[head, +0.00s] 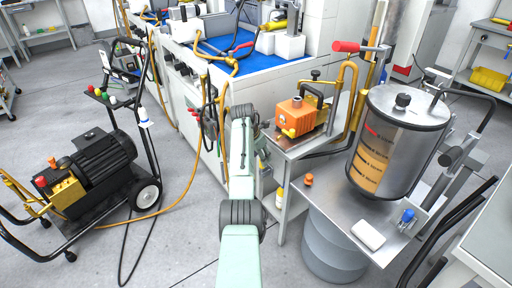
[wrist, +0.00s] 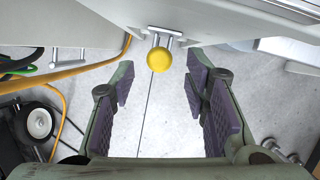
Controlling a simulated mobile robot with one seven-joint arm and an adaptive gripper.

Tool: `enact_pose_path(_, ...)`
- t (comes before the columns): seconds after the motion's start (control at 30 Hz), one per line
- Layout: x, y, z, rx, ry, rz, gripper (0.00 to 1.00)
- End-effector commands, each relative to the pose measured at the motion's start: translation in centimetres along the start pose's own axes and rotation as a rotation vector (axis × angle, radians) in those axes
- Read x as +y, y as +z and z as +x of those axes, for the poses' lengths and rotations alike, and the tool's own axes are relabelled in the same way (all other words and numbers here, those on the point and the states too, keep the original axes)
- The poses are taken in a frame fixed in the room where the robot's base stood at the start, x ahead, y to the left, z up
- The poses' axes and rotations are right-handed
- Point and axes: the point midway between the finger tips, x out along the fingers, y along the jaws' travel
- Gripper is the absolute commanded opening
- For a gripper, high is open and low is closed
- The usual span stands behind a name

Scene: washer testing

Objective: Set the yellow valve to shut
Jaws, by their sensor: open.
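A yellow round knob (wrist: 159,60), which looks like the yellow valve, sits on a small metal bracket on the edge of a pale grey cabinet (wrist: 215,18) in the wrist view. My gripper (wrist: 160,88) is open, with purple-padded fingers on the left and right. The knob appears between the fingertips' lines, a little beyond them, and nothing is held. I cannot tell how far off it is or its setting. In the head view my pale green arm reaches toward the white cabinet, and I cannot make out the knob there.
A side table (head: 305,147) with an orange device (head: 297,116) stands right of my arm.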

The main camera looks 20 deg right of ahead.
Motion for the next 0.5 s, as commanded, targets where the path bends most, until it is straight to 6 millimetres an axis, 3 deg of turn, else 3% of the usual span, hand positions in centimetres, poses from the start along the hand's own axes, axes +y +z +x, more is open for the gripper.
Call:
enact_pose_path(0.2, 0.1, 0.0, -4.6, -0.002, 0.003, -0.001, 0.42)
enact_pose_path(0.5, 0.0, -0.1, -6.9, 0.001, 0.000, -0.001, 0.42)
